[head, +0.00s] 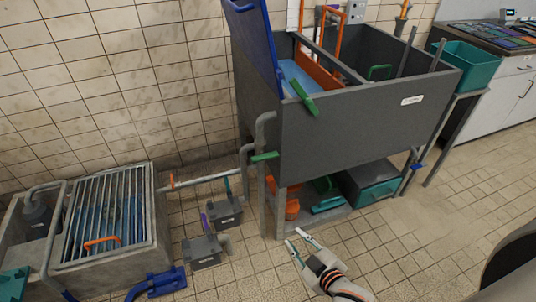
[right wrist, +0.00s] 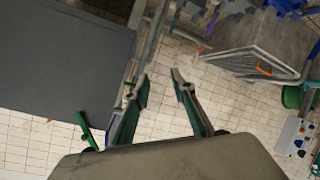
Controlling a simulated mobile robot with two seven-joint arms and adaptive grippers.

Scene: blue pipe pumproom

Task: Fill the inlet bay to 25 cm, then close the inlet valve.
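The large grey tank (head: 360,130) has an open top split into bays. Blue water (head: 297,78) shows in its left bay; no level mark is readable. A green lever (head: 305,97) sits at the front rim, and a second green lever (head: 264,156) is on the grey pipe (head: 245,168) at the tank's left. I cannot tell which is the inlet valve. My right gripper (head: 303,240) is open and empty, low in front of the tank and apart from both levers. Its spread fingers show in the right wrist view (right wrist: 160,76). My left gripper is not in view.
A grated concrete pit (head: 154,215) with an orange handle (head: 103,242) is at left. Grey pump boxes (head: 202,250) and a blue pipe piece (head: 157,284) lie on the floor. A teal bin (head: 466,66) stands right of the tank.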

